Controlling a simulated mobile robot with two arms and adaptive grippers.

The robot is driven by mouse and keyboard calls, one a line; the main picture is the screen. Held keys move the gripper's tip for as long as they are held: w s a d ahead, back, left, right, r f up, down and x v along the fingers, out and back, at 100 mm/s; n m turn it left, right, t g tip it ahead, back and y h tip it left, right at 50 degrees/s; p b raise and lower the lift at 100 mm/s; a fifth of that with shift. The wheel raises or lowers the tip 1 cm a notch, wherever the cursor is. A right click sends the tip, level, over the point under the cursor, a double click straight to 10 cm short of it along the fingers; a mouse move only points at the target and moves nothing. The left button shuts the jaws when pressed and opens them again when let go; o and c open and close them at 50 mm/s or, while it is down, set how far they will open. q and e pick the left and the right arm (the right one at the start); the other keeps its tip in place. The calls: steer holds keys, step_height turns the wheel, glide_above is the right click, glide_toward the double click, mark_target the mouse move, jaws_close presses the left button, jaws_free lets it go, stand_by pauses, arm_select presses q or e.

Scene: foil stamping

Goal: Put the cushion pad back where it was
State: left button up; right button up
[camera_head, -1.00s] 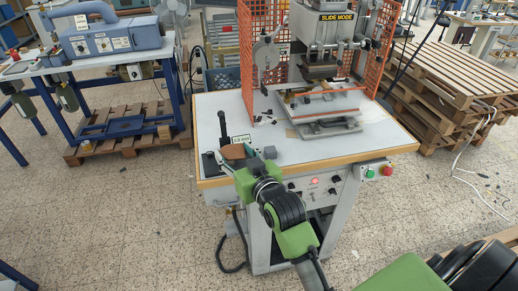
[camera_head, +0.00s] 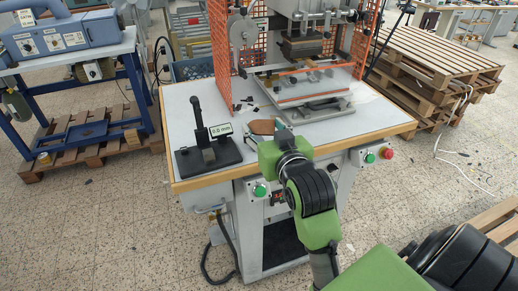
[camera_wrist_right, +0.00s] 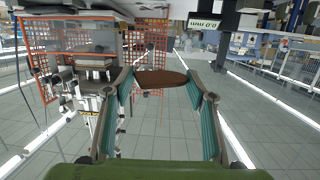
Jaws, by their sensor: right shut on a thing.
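The cushion pad (camera_head: 262,127) is a flat brown piece with a rounded end. My right gripper (camera_head: 265,133) is shut on it above the front part of the press table (camera_head: 350,133), right of the thickness gauge (camera_head: 208,155). In the right wrist view the pad (camera_wrist_right: 160,78) spans between the two fingertips of the right gripper (camera_wrist_right: 160,82). I cannot tell the pad's exact height above the table. The foil stamping press (camera_head: 305,20) stands behind, with a flat bed (camera_head: 302,98) under its head. My left gripper is not in view.
The gauge has a dark base, an upright post and a display (camera_head: 221,130) reading 0.0 mm. Orange mesh guards (camera_head: 227,65) flank the press. Small dark bits (camera_head: 246,103) lie left of the bed. Wooden pallets (camera_head: 435,75) stand at right.

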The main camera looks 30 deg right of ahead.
steer(key=x, duration=0.1)
steer(key=p+x, duration=0.1)
steer(key=x, duration=0.2)
steer(key=shift+s+d+f+p, duration=0.1)
steer(key=shift+d+f+p, duration=0.2)
steer(key=shift+f, duration=0.05)
glide_above(259, 140)
steer(key=s, duration=0.2)
steer(key=f, duration=0.5)
steer(key=shift+w+a, duration=0.15)
steer(key=shift+a, duration=0.25)
steer(key=shift+w+d+f, duration=0.1)
steer(key=shift+w+f, duration=0.2)
steer(key=shift+f, duration=0.15)
steer(key=f, duration=0.1)
steer(key=f+p, duration=0.1)
steer(key=f, duration=0.1)
steer(key=shift+w+d, duration=0.1)
steer(key=shift+w, duration=0.1)
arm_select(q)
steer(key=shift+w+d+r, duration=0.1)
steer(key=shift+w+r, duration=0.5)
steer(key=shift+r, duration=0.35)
arm_select(e)
steer(key=shift+f, duration=0.3)
steer(key=shift+f, duration=0.15)
steer(key=o, duration=0.8)
